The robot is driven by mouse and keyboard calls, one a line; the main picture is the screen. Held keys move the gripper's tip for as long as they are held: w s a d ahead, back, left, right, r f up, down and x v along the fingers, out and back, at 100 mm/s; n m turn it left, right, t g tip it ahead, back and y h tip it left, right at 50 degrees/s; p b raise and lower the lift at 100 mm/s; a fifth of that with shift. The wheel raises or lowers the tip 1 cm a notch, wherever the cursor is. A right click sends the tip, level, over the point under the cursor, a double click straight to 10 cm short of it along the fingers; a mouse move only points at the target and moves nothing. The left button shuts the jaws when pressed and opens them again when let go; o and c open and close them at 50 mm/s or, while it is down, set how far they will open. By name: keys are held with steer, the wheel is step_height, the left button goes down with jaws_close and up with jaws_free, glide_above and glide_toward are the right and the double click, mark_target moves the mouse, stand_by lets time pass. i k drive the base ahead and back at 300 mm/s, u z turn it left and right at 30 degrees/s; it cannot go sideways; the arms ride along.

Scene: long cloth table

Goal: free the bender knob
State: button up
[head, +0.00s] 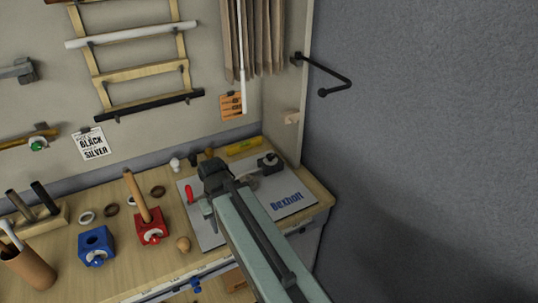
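A grey plate (292,200) marked "Bexholt" lies at the right end of the wooden bench. A small dark fixture (270,163) with a knob-like top stands at its back right; I cannot tell whether this is the bender knob. A red-handled part (189,194) stands at the plate's left side. My arm reaches in from the lower right over the plate. My dark gripper (212,172) is above the plate's left-back part, between the red handle and the dark fixture. Its fingers are not clear, and it hides part of the plate. I see nothing clearly held.
A red block (150,232) with an upright wooden rod and a blue block (95,243) stand left of the plate. A wooden ball (183,244) and several rings lie nearby. A yellow level (244,146) lies behind. A black bent rod (326,75) juts from the side panel.

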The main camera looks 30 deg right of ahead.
mark_target(270, 156)
steer(key=u, duration=2.2)
steer(key=i, duration=0.75)
steer(key=z, duration=3.45)
steer(key=i, duration=0.5)
steer(key=u, duration=0.1)
